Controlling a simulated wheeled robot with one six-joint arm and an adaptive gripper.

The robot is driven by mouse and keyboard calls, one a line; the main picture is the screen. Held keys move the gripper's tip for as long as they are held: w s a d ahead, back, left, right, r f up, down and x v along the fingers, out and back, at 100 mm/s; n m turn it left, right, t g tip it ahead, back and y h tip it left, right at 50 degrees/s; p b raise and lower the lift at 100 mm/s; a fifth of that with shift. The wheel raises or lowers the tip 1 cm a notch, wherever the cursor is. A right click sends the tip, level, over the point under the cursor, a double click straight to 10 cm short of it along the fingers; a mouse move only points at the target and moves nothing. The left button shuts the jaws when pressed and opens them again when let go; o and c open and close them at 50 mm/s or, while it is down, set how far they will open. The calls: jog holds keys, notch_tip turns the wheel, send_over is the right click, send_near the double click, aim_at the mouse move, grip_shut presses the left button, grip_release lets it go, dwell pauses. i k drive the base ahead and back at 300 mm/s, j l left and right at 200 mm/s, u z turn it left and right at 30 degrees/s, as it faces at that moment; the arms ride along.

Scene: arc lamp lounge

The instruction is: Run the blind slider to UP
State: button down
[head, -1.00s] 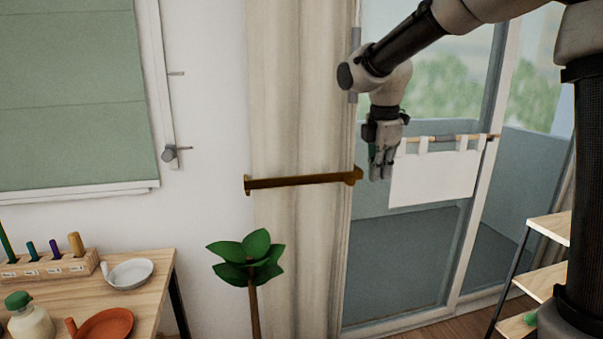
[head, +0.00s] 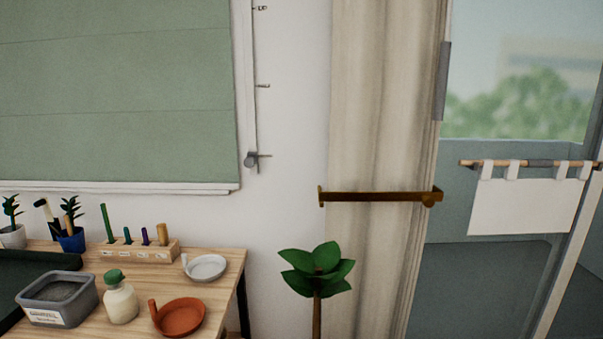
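The blind slider (head: 251,160) is a small grey knob on a thin vertical track (head: 252,85) beside the window. It sits at the lowest mark of the track. The UP label (head: 262,8) is at the top of the track, with another mark about halfway between. The green blind (head: 115,95) hangs down over the window almost to the sill. My gripper is out of the head view, so its state is hidden.
A wooden table (head: 228,285) below the blind holds a jar, dishes, a peg block and small plants. A leafy plant (head: 317,268) stands right of it. A brass bar (head: 378,196) crosses the curtain (head: 385,100). The wall around the slider is clear.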

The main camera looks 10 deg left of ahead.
aim_at(251, 160)
jog(key=j, duration=1.95)
